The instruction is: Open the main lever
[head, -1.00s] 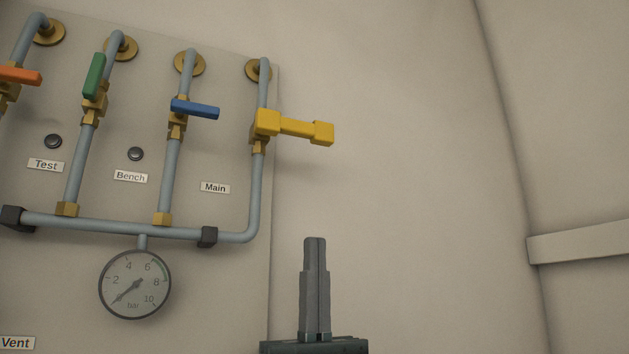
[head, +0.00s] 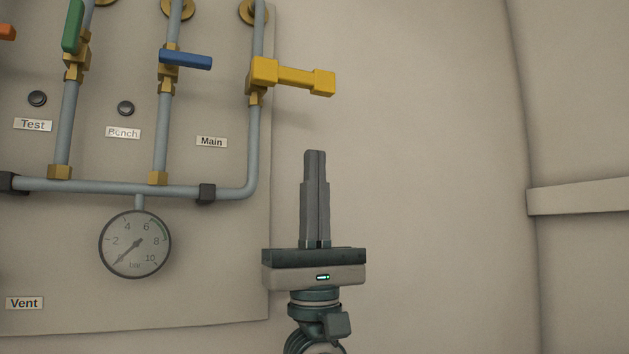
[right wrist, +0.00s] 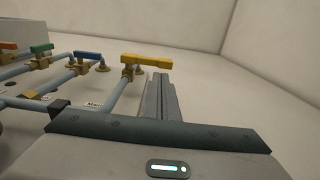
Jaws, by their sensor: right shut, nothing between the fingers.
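The yellow lever (head: 294,77) sits on the rightmost pipe, above and right of the label "Main" (head: 211,142). It points sideways to the right, across its pipe, past the panel's edge. It also shows in the right wrist view (right wrist: 147,61). My right gripper (head: 315,152) points up, below the lever and apart from it in the head view. Its two fingers are together with nothing between them. In the right wrist view the fingers (right wrist: 160,76) reach toward the area just right of the lever's valve. My left gripper is not in view.
A blue lever (head: 186,61) lies crosswise and a green lever (head: 73,25) stands along its pipe, both further left. A gauge (head: 135,244) with its needle near zero hangs below the horizontal pipe (head: 110,188). The wall right of the panel is bare up to a ledge (head: 580,201).

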